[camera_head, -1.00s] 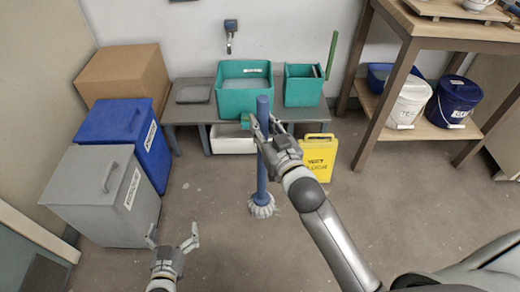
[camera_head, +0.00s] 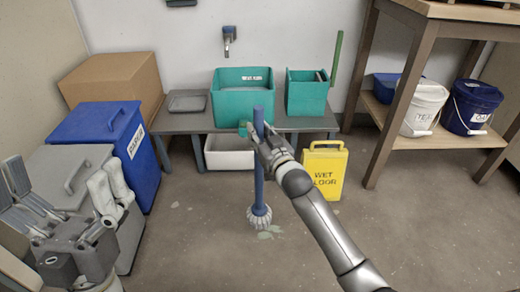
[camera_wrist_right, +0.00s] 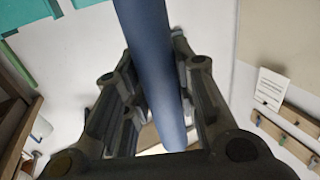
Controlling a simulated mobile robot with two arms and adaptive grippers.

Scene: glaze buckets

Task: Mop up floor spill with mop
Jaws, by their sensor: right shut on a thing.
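The mop stands close to upright, its blue handle (camera_head: 259,185) rising from a pale strand head (camera_head: 259,217) on the floor. A small pale greenish spill (camera_head: 270,231) shows on the floor at the lower right edge of the mop head; the head may cover part of it. My right gripper (camera_head: 257,140) is shut around the upper handle. In the right wrist view the blue handle (camera_wrist_right: 155,70) passes between the fingers. My left gripper (camera_head: 66,188) is open and empty at the lower left, in front of the grey bin.
A yellow wet floor sign (camera_head: 325,172) stands right of the mop. Behind are a low bench (camera_head: 180,122) with teal tubs (camera_head: 243,100) and a white bin (camera_head: 229,155) below. Blue (camera_head: 130,150) and grey (camera_head: 75,160) bins stand left, a wooden shelf (camera_head: 400,95) right. The front floor is clear.

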